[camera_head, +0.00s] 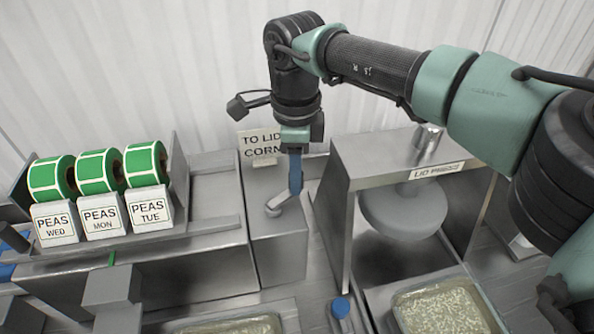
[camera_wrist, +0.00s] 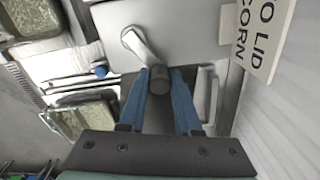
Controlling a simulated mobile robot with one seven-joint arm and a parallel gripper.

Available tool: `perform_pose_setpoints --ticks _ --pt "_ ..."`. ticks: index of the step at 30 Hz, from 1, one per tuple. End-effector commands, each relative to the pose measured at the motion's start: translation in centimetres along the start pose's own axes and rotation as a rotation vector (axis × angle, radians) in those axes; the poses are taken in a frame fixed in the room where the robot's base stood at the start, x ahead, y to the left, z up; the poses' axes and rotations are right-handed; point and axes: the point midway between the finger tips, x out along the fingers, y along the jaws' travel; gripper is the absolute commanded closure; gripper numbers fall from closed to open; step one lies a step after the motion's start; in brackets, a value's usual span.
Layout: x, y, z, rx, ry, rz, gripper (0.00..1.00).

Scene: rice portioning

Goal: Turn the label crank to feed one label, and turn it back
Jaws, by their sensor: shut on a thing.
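The label crank (camera_head: 283,201) is a short grey metal arm on top of a grey box (camera_head: 278,248). In the wrist view the crank arm (camera_wrist: 137,43) runs from its pivot to a dark round knob (camera_wrist: 159,79). My gripper (camera_head: 295,188) reaches down from above with its blue fingers at the crank. In the wrist view its fingers (camera_wrist: 160,80) stand on either side of the knob and are shut on it. Green label rolls (camera_head: 97,170) sit in a holder to the left, above cards reading PEAS WED, PEAS MON and PEAS TUE.
A sign reading TO LID CORN (camera_head: 262,144) stands behind the crank. The metal lid press (camera_head: 405,172) is close on the right. A filled tray (camera_head: 440,308) lies below it, and another filled tray (camera_head: 240,327) is at the bottom edge. A blue knob (camera_head: 340,307) stands in front.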

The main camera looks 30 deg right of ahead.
Motion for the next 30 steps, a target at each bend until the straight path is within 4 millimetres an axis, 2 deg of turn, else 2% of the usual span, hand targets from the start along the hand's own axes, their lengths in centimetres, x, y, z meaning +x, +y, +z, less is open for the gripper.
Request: perform_pose_setpoints --ticks 8,9,14,24,28,30 --pt "0.0 0.0 0.1 -0.003 -0.001 -0.002 1.0" --pt "0.0 0.0 0.1 -0.003 -0.001 -0.002 0.66" --pt "0.0 0.0 0.1 -0.002 -0.001 -0.002 0.38" --pt "-0.2 0.0 0.0 -0.001 -0.001 -0.002 0.38" --pt "-1.5 -0.1 0.0 0.0 0.0 -0.004 0.38" --pt "-2.8 -0.1 0.0 -0.001 0.0 -0.006 0.38"
